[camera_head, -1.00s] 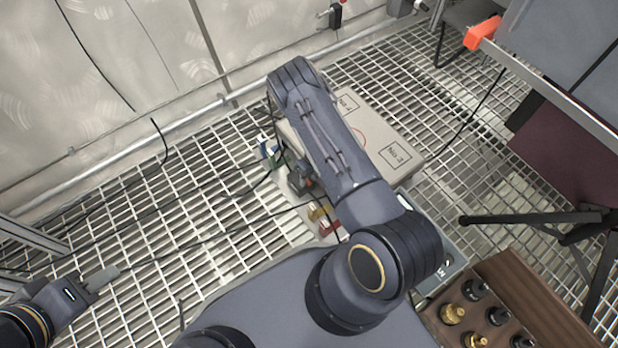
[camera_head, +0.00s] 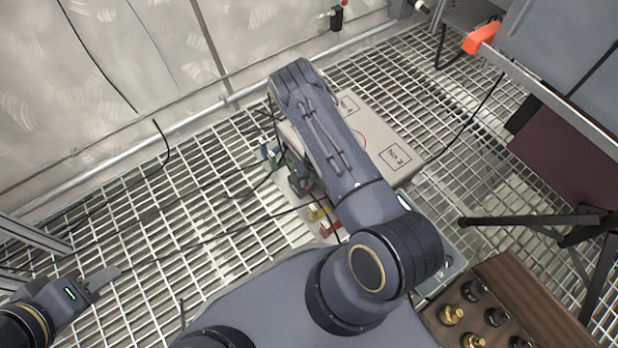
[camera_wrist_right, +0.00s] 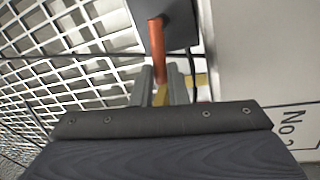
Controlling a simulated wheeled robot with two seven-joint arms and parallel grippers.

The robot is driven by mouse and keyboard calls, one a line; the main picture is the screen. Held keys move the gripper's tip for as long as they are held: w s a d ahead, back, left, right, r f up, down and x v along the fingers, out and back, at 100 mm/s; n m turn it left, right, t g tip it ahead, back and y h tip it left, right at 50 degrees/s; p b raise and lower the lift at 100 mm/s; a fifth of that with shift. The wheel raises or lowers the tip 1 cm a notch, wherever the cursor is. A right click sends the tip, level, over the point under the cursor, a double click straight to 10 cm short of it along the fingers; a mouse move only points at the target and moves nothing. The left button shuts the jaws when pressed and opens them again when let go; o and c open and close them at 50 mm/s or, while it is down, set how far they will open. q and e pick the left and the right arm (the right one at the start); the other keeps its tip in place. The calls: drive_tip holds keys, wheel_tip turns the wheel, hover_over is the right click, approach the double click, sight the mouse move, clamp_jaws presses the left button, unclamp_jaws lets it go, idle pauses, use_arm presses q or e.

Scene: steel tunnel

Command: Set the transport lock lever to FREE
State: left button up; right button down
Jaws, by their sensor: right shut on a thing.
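An orange-red rod (camera_wrist_right: 156,50), which looks like the lever, hangs from a dark grey block (camera_wrist_right: 178,22) in the right wrist view. My right gripper (camera_wrist_right: 161,88) is shut on this rod, with a finger on each side. A yellow part (camera_wrist_right: 196,80) shows just behind the fingers. In the head view my right arm mostly hides the right gripper and the lever. Yellow (camera_head: 318,213) and red (camera_head: 330,229) parts show beside the arm there. No FREE marking is readable. My left gripper (camera_head: 102,278) is low at the left, over the grating, away from the lever; its finger gap is unclear.
A beige case (camera_head: 380,140) with numbered labels lies right of the lever area. A wooden block with brass and black pieces (camera_head: 510,300) is at the lower right, near a black tripod leg (camera_head: 530,219). Thin cables cross the grating floor. The wall (camera_head: 120,70) closes off the back.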

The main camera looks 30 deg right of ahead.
drive_tip(key=a+m, duration=0.1)
drive_tip(key=m, duration=0.1)
drive_tip(key=a+m, duration=0.1)
drive_tip(key=m, duration=0.2)
drive_tip(key=w+a+m+t, duration=0.1)
drive_tip(key=m, duration=0.2)
drive_tip(key=shift+h+p, duration=0.3)
drive_tip(key=shift+h, duration=0.1)
drive_tip(key=shift+w+a+f+m+t+h+b, duration=0.2)
drive_tip(key=shift+w+m+b, duration=0.25)
drive_tip(key=shift+m, duration=0.8)
drive_tip(key=shift+w+a+r+m+t+h+b, duration=0.2)
drive_tip(key=shift+w+m+b, duration=0.3)
drive_tip(key=shift+m, duration=0.7)
drive_tip(key=shift+w+a+f+m+h+b, duration=0.1)
drive_tip(key=shift+w+a+m+h+b, duration=0.15)
drive_tip(key=shift+m+b, duration=0.7)
drive_tip(key=shift+w+a+m+p, duration=0.1)
drive_tip(key=shift+m+p, duration=0.2)
drive_tip(key=shift+m, duration=0.2)
drive_tip(key=c, duration=1.4)
unclamp_jaws()
drive_tip(key=shift+c, duration=0.2)
